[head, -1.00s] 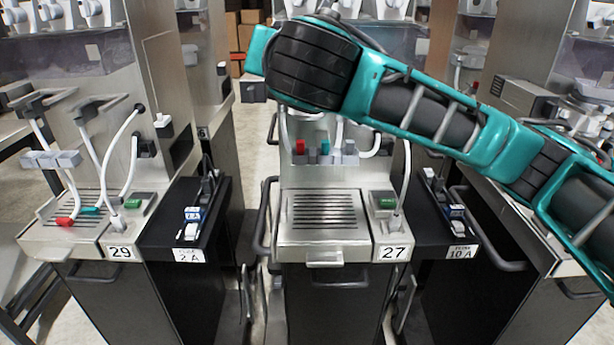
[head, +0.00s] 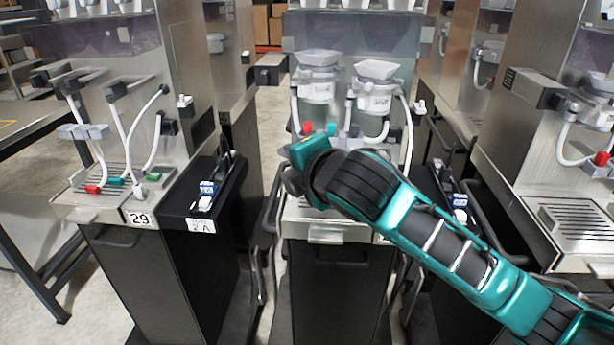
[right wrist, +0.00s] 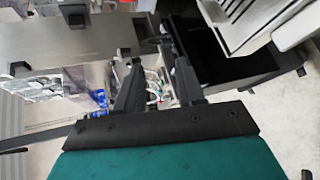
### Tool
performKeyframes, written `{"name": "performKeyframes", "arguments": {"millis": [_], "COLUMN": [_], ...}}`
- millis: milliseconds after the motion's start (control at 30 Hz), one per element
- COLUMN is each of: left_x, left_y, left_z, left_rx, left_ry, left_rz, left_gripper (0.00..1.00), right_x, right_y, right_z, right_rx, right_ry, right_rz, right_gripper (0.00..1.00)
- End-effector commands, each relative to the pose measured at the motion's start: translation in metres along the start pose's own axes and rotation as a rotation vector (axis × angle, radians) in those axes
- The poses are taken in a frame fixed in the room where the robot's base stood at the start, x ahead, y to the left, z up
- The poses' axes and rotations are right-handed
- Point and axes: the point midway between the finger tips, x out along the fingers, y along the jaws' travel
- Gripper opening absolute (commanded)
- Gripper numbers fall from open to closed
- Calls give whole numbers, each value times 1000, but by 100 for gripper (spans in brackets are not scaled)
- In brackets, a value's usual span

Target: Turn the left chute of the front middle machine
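The front middle machine (head: 325,237) stands at the centre of the head view. It carries two white canisters with wide funnel-like tops. The left one (head: 317,90) is in plain view, and the right one (head: 373,103) is beside it. I take the left chute to be part of the left canister unit, but cannot tell exactly which part. My teal right arm crosses the machine's lower front, below the canisters, and hides much of its tray. My right gripper is not clear in the head view. In the right wrist view its black fingers (right wrist: 157,82) are apart, with nothing evident between them. My left gripper is not in view.
The machine labelled 29 (head: 95,212) stands at left, with a black side unit (head: 203,212) between it and the middle machine. Another machine (head: 570,235) with a grated tray stands at right. White hoses hang around the canisters. Floor shows in narrow gaps.

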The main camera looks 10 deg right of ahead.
Motion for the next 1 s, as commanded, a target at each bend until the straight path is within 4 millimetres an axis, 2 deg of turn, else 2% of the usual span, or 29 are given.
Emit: {"name": "performKeyframes", "arguments": {"millis": [233,767,867,1000], "left_x": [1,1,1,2], "left_y": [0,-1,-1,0], "left_z": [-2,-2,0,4], "left_rx": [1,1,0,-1], "left_ry": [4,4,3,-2], "left_rz": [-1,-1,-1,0], "left_gripper": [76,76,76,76], "right_x": [3,3,0,-11], "right_y": [-13,-11,0,37], "right_z": [-5,-4,1,17], "right_rx": [77,72,27,-142], "right_ry": [20,18,0,-73], "right_rz": [-4,-2,5,19], "right_gripper": [38,38,38,38]}}
